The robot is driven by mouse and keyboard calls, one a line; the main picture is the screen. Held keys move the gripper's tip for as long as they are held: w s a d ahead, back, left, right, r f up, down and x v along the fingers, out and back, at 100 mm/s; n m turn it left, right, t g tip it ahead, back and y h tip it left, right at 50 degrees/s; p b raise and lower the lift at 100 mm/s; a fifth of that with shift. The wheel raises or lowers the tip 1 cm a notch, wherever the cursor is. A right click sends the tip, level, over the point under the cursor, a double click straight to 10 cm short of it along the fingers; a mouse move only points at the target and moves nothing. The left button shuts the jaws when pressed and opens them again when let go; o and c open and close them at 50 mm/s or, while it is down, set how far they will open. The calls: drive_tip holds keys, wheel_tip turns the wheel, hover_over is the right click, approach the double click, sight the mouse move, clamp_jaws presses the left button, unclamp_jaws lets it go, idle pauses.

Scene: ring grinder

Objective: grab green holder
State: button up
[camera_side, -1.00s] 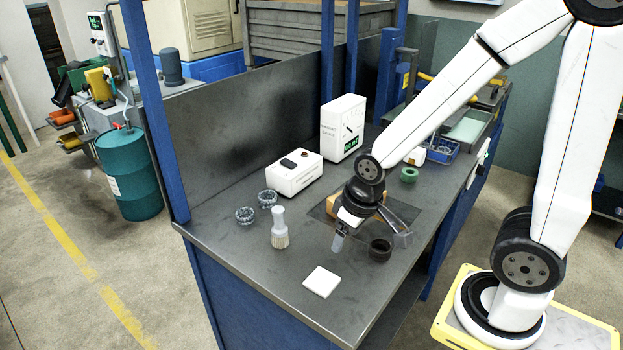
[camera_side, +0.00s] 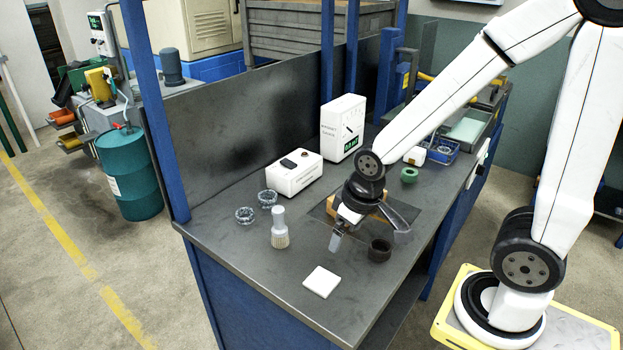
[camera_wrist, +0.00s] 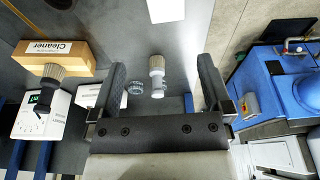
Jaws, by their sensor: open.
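A small green ring-shaped holder (camera_side: 409,174) stands on the dark bench in the side view, behind and to the right of my gripper. It does not show in the wrist view. My gripper (camera_side: 369,235) is open over the bench, its fingers spread and pointing down. The gripper and the green holder are clearly apart. In the wrist view both fingers of my gripper (camera_wrist: 160,72) stand wide apart with nothing held between them.
A black ring (camera_side: 380,250) lies near my right finger. A brush (camera_side: 279,228), glass dishes (camera_side: 245,215) and a white pad (camera_side: 322,281) are to the left and front. A cardboard Cleaner box (camera_wrist: 62,54), white devices (camera_side: 294,172) and a blue basket (camera_side: 442,151) stand farther back.

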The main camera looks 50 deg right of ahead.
drive_tip(key=w+d+r+n+h, duration=0.25)
drive_tip(key=d+n+h, duration=0.6)
drive_tip(key=d, duration=1.25)
drive_tip(key=w+d+r+n+h, duration=0.4)
drive_tip(key=d+n, duration=0.7)
drive_tip(key=d, duration=1.1)
approach(409, 174)
drive_tip(key=shift+w+d+f+n+h, duration=0.15)
drive_tip(key=shift+w+d+f+h, duration=0.1)
drive_tip(key=shift+d+f, duration=0.3)
drive_tip(key=shift+w+d+f+n+h, duration=0.1)
drive_tip(key=shift+w+d+f+h, duration=0.1)
drive_tip(key=shift+d+f, duration=0.35)
drive_tip(key=shift+d, duration=0.1)
drive_tip(key=shift+d, duration=0.1)
drive_tip(key=shift+x, duration=1.15)
drive_tip(key=shift+x, duration=2.6)
